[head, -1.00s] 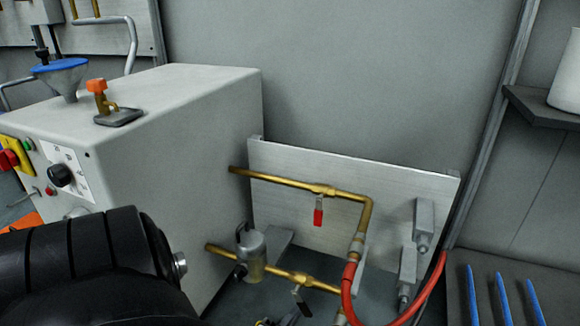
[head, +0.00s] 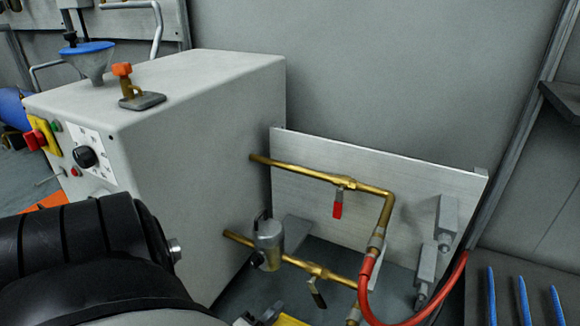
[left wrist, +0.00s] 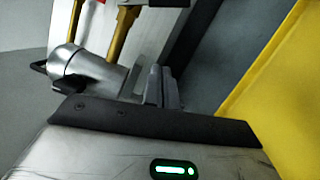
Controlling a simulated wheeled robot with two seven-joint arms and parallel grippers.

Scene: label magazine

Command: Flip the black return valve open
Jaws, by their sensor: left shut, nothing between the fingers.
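The black return valve handle (head: 318,296) hangs slantwise down from the lower brass pipe (head: 333,276) in the head view. I cannot make out this handle in the left wrist view. My left gripper (head: 262,314) shows only in part at the bottom edge of the head view, below and left of the handle and apart from it. In the left wrist view its fingers (left wrist: 160,86) are together and empty, beside a grey metal canister (left wrist: 82,66). My right gripper is in neither view.
A red-handled valve (head: 338,209) sits on the upper pipe, before a pale metal panel (head: 430,190). The canister (head: 269,243) stands on the lower pipe, left of the black handle. A red hose (head: 372,308) curves at right. A grey machine cabinet (head: 210,150) stands left.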

